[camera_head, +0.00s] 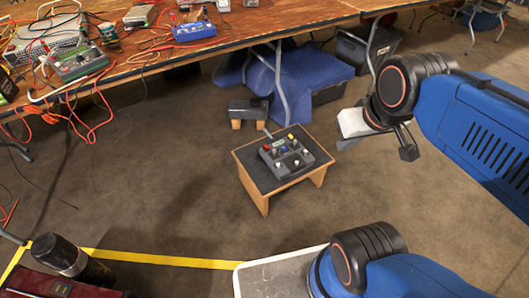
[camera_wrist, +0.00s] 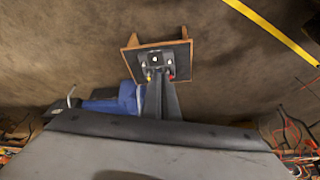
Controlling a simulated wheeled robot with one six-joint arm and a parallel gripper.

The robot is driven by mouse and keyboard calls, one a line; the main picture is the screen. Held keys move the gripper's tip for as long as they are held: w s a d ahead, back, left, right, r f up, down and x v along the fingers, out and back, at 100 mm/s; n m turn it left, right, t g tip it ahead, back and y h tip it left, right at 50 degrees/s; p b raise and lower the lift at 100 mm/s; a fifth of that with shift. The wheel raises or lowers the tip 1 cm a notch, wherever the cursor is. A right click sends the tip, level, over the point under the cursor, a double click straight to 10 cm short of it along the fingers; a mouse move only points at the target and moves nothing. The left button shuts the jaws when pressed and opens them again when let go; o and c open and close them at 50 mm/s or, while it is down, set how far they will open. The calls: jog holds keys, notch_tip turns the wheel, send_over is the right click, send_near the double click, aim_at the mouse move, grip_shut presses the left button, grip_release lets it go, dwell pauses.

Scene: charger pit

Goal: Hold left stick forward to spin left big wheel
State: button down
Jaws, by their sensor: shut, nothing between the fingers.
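A dark control box (camera_head: 285,160) with small pale, red, yellow and blue knobs sits on a low wooden stool with a black top (camera_head: 256,171). I cannot tell which knob is the left stick. My gripper (camera_head: 348,142) is to the right of the box, above the floor and apart from it. In the wrist view, my gripper (camera_wrist: 162,84) is shut and empty, its fingers pointing toward the control box (camera_wrist: 155,60) and hiding part of it. The stool top also shows there (camera_wrist: 132,62). No big wheel can be made out.
A smaller dark unit on wooden blocks (camera_head: 248,108) stands behind the stool. A long wooden table (camera_head: 140,62) with electronics and red cables runs along the back. A blue-covered item (camera_head: 305,75) lies beneath it. Yellow tape (camera_head: 165,262) marks the floor. Open carpet surrounds the stool's front and left.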

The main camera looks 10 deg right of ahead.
aim_at(274, 152)
jog(key=w+a+f+m+g+y, duration=0.1)
jog(key=w+f+m, duration=0.45)
jog(key=w, duration=0.45)
jog(key=w+a+f+m+g+y, duration=0.1)
jog(key=w+f+m, duration=0.3)
jog(key=w+m, duration=0.4)
jog(key=w+d+f+m, duration=0.1)
jog(key=w+f+m, duration=0.5)
jog(key=f, duration=0.4)
jog(key=w+d+f+m+g, duration=0.1)
jog(key=w+f+m, duration=0.5)
jog(key=f, duration=0.5)
jog(key=shift+w+d+f, duration=0.15)
jog(key=shift+w+d, duration=0.1)
jog(key=shift+w, duration=0.4)
jog(key=x, duration=1)
jog(key=shift+a+f, duration=0.1)
jog(key=shift+a, duration=0.1)
jog(key=shift+w+a, duration=0.6)
jog(key=shift+a, duration=0.15)
jog(key=shift+w+a, duration=0.55)
jog(key=shift+a, duration=0.25)
